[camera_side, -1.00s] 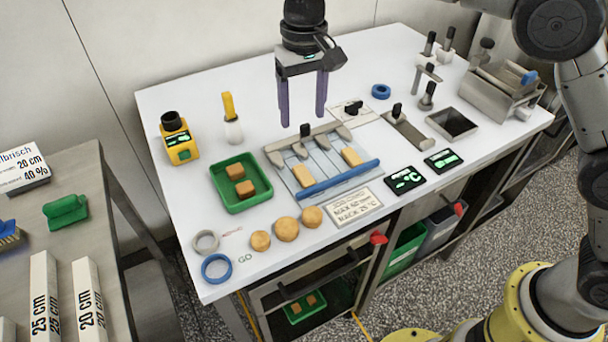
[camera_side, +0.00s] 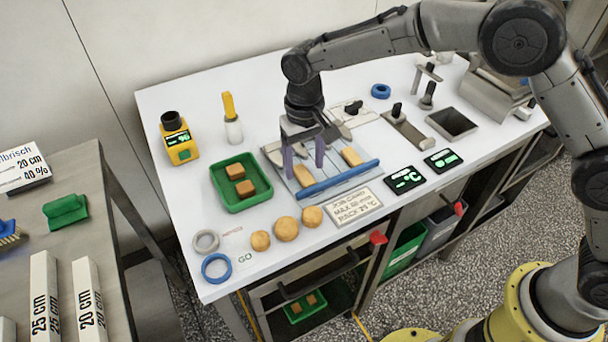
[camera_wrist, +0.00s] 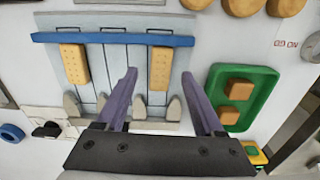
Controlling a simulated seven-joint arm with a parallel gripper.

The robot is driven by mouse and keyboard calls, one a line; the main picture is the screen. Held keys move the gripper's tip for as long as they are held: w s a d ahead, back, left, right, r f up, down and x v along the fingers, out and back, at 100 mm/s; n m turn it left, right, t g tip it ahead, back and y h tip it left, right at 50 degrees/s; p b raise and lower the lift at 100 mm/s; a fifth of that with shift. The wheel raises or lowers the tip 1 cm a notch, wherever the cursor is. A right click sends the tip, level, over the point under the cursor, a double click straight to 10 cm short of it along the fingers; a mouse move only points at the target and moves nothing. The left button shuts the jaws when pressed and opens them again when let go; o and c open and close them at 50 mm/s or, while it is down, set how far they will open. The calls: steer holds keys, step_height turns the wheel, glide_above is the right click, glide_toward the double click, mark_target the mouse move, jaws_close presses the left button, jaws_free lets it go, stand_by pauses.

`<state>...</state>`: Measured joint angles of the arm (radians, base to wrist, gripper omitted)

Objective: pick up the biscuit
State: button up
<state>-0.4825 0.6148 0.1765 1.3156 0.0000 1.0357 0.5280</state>
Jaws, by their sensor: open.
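Two tan oblong biscuits lie on the slatted grey rack (camera_side: 329,172). The left biscuit (camera_side: 306,178) is partly hidden by my gripper in the side view; the right biscuit (camera_side: 351,156) lies clear. My gripper (camera_side: 304,171) is open, pointing down over the left biscuit, with a purple finger on each side of it in the picture. In the wrist view, this biscuit (camera_wrist: 161,68) appears between the fingertips (camera_wrist: 159,73), and the other biscuit (camera_wrist: 73,65) is off to the left. I cannot tell whether the fingers touch anything.
A blue bar (camera_side: 338,180) runs along the rack's front edge. Grey pointed pieces (camera_wrist: 141,106) line its back. A green tray (camera_side: 241,205) with two brown cubes stands left. Three round tan pieces (camera_side: 286,229) and a sign (camera_side: 353,207) lie in front.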

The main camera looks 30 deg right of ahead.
step_height(320, 180, down, 2)
steer(key=c, duration=1.1)
steer(key=shift+r, duration=0.15)
